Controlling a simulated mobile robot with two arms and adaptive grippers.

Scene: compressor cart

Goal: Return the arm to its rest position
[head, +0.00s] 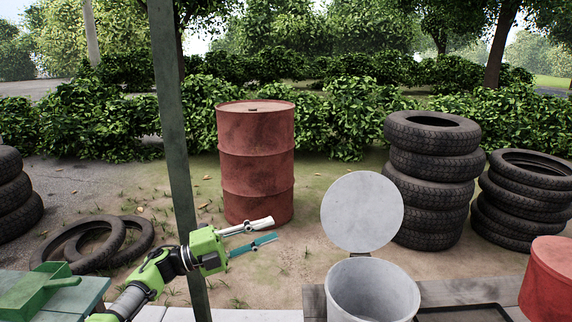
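My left gripper (273,229) has a bright green body and two slim fingers, one pale and one teal. It reaches in from the lower left and points right, in front of the red barrel's base in the picture. The fingers are apart, with bare ground showing between them, and nothing is held. My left arm (139,291) is bent low, and part of it runs off the bottom edge. My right arm and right gripper do not show.
A green post (178,150) stands close to my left arm. A grey bin (372,292) with a raised round lid (361,211) is at right. A green tray (40,290), red barrel (256,165), stacked tires (432,180), dark tray (465,313) and red container (548,285) also show.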

